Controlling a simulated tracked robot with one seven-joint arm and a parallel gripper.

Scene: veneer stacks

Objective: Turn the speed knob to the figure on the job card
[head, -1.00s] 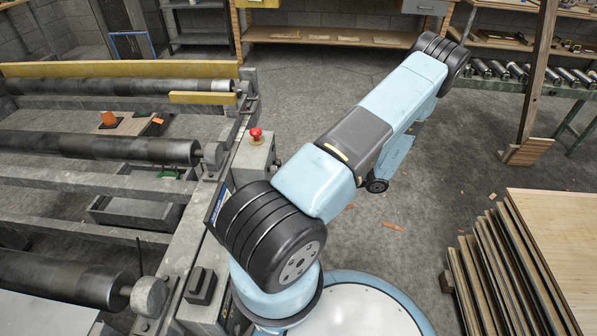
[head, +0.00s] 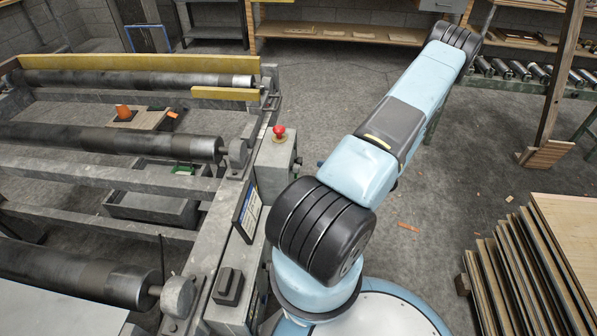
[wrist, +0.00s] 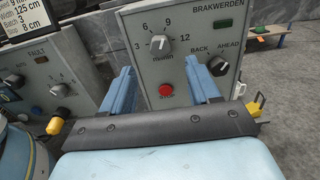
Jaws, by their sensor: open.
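The gripper is not visible in the head view.
A red button (wrist: 166,90) sits under the knob, between the fingers in the picture. A BACK/AHEAD knob (wrist: 218,66) is to the right. A FAULT panel (wrist: 50,80) is at left. In the head view, veneer stacks (head: 530,270) stand at the right; rollers (head: 110,140) lie left.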

